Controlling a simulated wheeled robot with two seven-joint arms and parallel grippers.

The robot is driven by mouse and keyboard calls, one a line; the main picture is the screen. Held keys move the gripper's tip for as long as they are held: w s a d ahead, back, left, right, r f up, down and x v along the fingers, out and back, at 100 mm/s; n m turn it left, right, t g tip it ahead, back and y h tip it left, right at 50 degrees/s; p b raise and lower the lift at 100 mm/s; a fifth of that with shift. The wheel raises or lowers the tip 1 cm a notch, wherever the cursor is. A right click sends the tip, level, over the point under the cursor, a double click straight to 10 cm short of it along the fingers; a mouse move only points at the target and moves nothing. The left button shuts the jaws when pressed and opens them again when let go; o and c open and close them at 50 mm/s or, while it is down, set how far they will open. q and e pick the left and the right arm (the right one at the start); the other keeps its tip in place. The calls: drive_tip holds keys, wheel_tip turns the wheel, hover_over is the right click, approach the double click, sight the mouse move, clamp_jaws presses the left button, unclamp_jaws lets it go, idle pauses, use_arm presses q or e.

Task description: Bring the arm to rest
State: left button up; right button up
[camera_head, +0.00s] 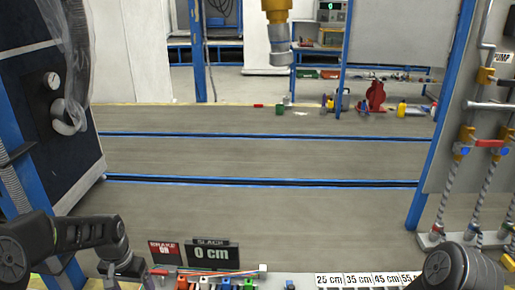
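My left arm comes in from the lower left and bends down toward the front bench. Its dark end, where my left gripper (130,270) is, shows just left of the brake sign; the fingers cannot be made out. My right arm shows only as a dark rounded link at the lower right corner. My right gripper is out of the picture. I see nothing held by either arm.
A brake sign (165,253) and a slack display (213,254) reading 0 cm stand on the front bench. Several small coloured parts and length labels (368,280) lie along it. A dark panel (45,110) stands left, a pump board (475,130) right. The grey floor between is clear.

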use_arm(q)
drive_tip(key=d+f+n+t+h+p, duration=0.1)
drive_tip(key=d+f+t, duration=0.1)
drive_tip(key=d+f, duration=0.45)
drive_tip(key=d+f+t+h+p, duration=0.1)
drive_tip(key=d+f+h, duration=0.15)
drive_tip(key=d, duration=0.65)
drive_tip(key=s+d+f+g+p, duration=0.1)
drive_tip(key=s+d+f+p, duration=0.1)
drive_tip(key=s+d, duration=0.5)
drive_tip(key=s+d+f+g+p, duration=0.1)
drive_tip(key=s+d+f+p, duration=0.1)
drive_tip(key=s+d, duration=0.5)
drive_tip(key=s+f, duration=0.1)
drive_tip(key=s, duration=0.5)
drive_tip(key=shift+s+d+n+g+h+p, duration=0.2)
drive_tip(key=shift+s+n+g+h+p, duration=0.1)
drive_tip(key=shift+g+h, duration=0.1)
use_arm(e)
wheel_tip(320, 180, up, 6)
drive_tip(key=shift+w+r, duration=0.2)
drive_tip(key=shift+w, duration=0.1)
